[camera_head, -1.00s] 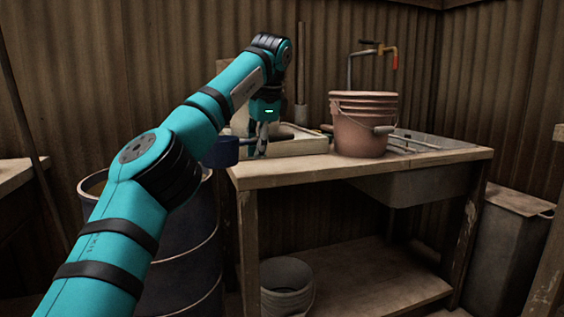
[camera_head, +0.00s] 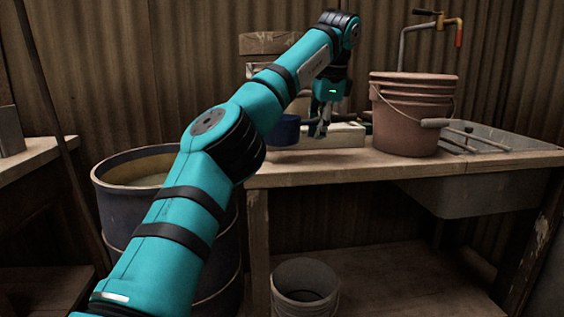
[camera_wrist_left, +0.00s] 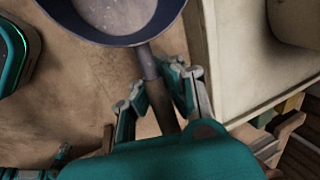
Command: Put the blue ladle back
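The blue ladle (camera_head: 285,130) is at the back left of the wooden workbench, at the gripper's left. My left gripper (camera_head: 322,130) is shut on its handle. In the left wrist view, the fingers (camera_wrist_left: 158,98) lie on both sides of the grey handle, and the ladle's round bowl (camera_wrist_left: 115,18) is cut off by the top edge. The bowl's inside looks grey and speckled. Whether the ladle touches the bench is not clear.
A dark blue drum (camera_head: 112,195) stands left of the workbench (camera_head: 330,169). A grey bucket (camera_head: 303,290) is below.

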